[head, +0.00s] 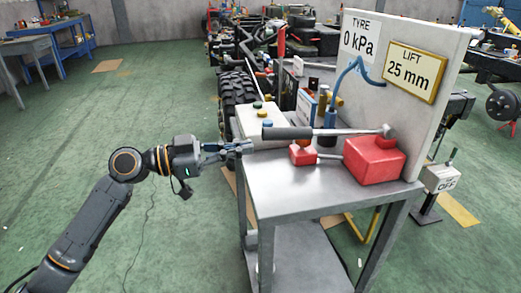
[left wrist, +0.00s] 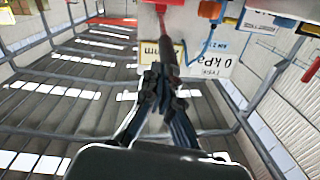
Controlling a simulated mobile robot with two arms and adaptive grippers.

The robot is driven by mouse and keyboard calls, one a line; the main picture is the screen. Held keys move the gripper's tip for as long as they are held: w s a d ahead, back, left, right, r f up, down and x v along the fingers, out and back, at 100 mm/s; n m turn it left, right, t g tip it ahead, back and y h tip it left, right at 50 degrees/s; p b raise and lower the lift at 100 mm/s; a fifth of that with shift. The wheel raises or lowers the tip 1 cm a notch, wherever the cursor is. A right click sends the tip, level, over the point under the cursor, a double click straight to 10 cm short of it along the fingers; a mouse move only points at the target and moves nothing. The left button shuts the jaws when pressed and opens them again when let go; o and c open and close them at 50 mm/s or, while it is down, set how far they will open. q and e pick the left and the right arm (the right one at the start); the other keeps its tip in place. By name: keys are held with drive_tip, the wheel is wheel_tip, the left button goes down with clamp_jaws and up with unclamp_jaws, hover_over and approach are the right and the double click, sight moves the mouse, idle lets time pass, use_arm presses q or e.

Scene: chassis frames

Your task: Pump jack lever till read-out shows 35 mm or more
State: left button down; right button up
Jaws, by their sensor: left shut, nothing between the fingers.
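The red jack (head: 374,160) stands on the metal cart. Its lever (head: 310,132) lies roughly level to the left, with a dark grip (head: 287,133) at its free end. The LIFT read-out (head: 415,71) shows 25 mm. My left gripper (head: 248,146) is shut and empty at the cart's left edge, a little below and left of the grip in the head view. In the left wrist view, my shut fingers (left wrist: 164,78) point up toward the lever (left wrist: 166,40); whether they touch it I cannot tell. My right gripper is not in view.
The TYRE sign (head: 360,36) reads 0 kPa on the upright panel. A smaller red block (head: 303,155), bottles and a blue hose (head: 350,68) are close to the lever. A large tyre (head: 238,92) stands behind the cart (head: 290,187). Open floor lies left.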

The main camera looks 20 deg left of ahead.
use_arm(q)
drive_tip(key=v, duration=0.2)
drive_tip(key=shift+s+a+r, duration=0.1)
drive_tip(key=shift+s+a, duration=0.1)
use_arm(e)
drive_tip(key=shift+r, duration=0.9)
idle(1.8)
use_arm(q)
drive_tip(key=w+d+r+g+y+p, duration=0.1)
drive_tip(key=r+y+p, duration=0.1)
drive_tip(key=r+p, duration=0.6)
drive_tip(key=w+d+r+g+y+p, duration=0.1)
drive_tip(key=r+p, duration=0.7)
drive_tip(key=p, duration=1)
drive_tip(key=shift+w+d+r+g+y+p, duration=0.4)
drive_tip(key=shift+d+g+y, duration=0.2)
drive_tip(key=shift+d+y, duration=0.15)
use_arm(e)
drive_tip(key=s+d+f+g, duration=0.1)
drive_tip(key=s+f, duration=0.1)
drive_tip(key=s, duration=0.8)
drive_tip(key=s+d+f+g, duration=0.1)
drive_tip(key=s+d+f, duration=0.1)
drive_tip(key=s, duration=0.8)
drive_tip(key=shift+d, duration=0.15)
